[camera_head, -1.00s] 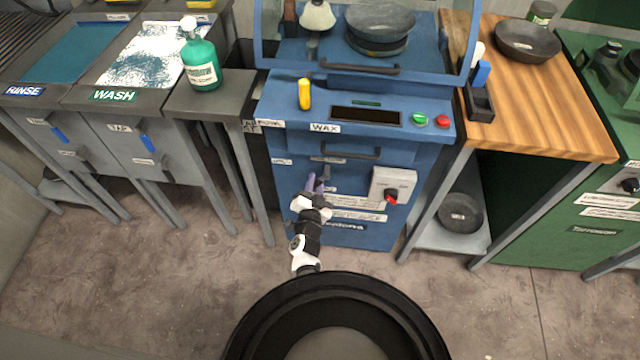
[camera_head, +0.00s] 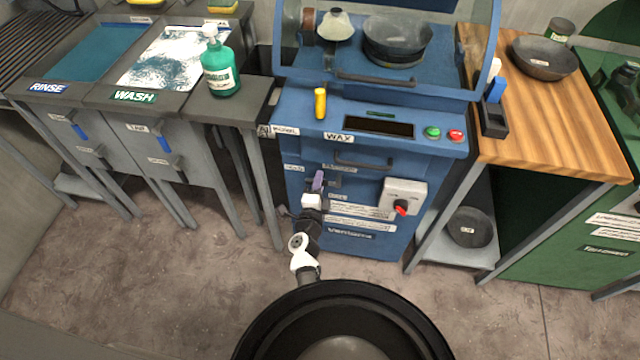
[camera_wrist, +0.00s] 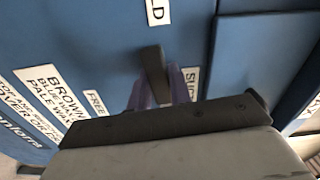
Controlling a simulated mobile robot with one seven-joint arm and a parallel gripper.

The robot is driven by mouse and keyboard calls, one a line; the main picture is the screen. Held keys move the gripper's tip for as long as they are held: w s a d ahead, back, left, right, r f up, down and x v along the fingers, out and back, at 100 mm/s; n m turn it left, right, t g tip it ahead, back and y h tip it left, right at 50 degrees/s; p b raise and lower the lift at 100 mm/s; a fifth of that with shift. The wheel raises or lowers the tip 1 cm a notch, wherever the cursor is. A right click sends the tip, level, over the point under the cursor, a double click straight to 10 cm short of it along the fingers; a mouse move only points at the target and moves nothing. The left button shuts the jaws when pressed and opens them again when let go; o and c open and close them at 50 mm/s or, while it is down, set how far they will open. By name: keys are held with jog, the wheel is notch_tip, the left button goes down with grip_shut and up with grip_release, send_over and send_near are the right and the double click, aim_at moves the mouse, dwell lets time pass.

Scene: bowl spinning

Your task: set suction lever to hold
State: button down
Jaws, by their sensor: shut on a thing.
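The dark grey suction lever (camera_wrist: 153,72) is on the blue front of the machine in the wrist view. It points up in that view, toward a label ending in "LD" (camera_wrist: 158,12). A "FREE" label (camera_wrist: 96,103) lies left of it, and a partly hidden "SUC" label (camera_wrist: 190,84) lies right. My gripper (camera_wrist: 153,92) has its purple fingers on either side of the lever, shut on it. In the head view my gripper (camera_head: 318,184) is at the left part of the machine's front; the lever is largely hidden there.
The blue wax machine (camera_head: 300,150) has a red-knob switch box (camera_head: 402,197) right of my gripper and a drawer-like handle (camera_head: 362,163) above. A yellow lever (camera_head: 320,103) stands on its ledge. Wash and rinse stations stand left, a wooden counter (camera_head: 600,145) right.

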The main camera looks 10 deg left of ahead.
jog(key=shift+r+m, duration=0.45)
jog(key=shift+m, duration=0.15)
jog(key=shift+w+d, duration=0.1)
jog(key=c, duration=1.3)
grip_release()
jog(key=shift+s+f, duration=0.15)
jog(key=shift+s, duration=0.1)
